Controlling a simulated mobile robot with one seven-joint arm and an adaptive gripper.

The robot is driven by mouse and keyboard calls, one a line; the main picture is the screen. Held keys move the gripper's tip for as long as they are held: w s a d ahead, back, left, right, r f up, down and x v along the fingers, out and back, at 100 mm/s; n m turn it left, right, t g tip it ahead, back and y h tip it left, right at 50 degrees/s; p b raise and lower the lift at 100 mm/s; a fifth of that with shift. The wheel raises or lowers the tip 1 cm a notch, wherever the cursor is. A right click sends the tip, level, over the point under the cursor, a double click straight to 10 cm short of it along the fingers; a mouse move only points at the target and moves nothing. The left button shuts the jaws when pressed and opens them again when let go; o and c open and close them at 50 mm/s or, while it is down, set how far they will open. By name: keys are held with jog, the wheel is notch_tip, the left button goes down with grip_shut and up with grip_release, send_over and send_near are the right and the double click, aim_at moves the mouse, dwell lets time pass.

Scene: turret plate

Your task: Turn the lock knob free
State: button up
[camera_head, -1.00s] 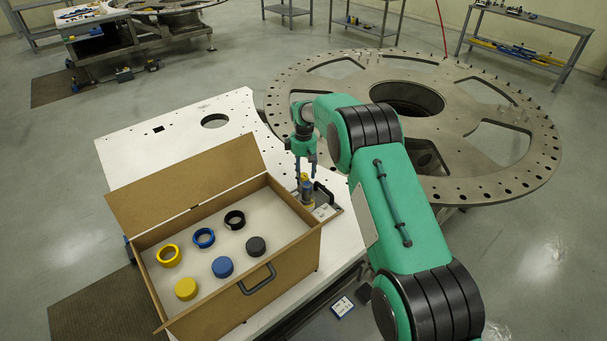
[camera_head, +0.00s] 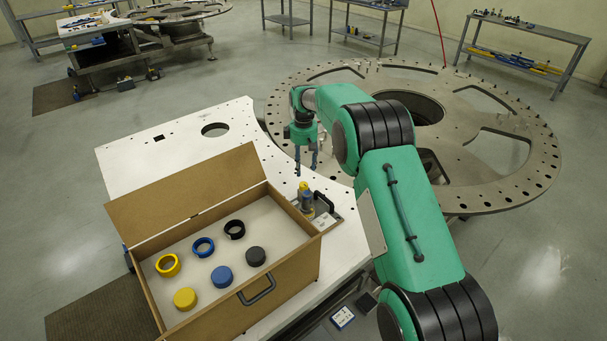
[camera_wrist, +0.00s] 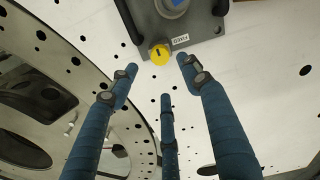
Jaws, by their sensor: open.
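The yellow lock knob (camera_wrist: 160,54) with a dark mark is on the edge of a grey fixture plate (camera_wrist: 207,22) in the wrist view, beside a label that appears to read FIXED. A blue-grey round part (camera_wrist: 172,6) on the plate is cut off at the top. In the head view the fixture (camera_head: 307,203) stands on the white table, right of the box. My gripper (camera_head: 306,168) hangs above it, fingers down. In the wrist view my gripper's three fingers (camera_wrist: 158,74) are spread and empty, with the knob beyond the tips and apart from them.
An open brown box (camera_head: 285,268) with yellow, blue and black rings and caps stands left of the fixture. A black handle (camera_head: 328,204) rises on the fixture's right. The large round turret plate (camera_head: 480,180) lies behind and right. The white table (camera_head: 170,150) is clear at back left.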

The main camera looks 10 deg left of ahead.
jog(key=shift+r, duration=1.35)
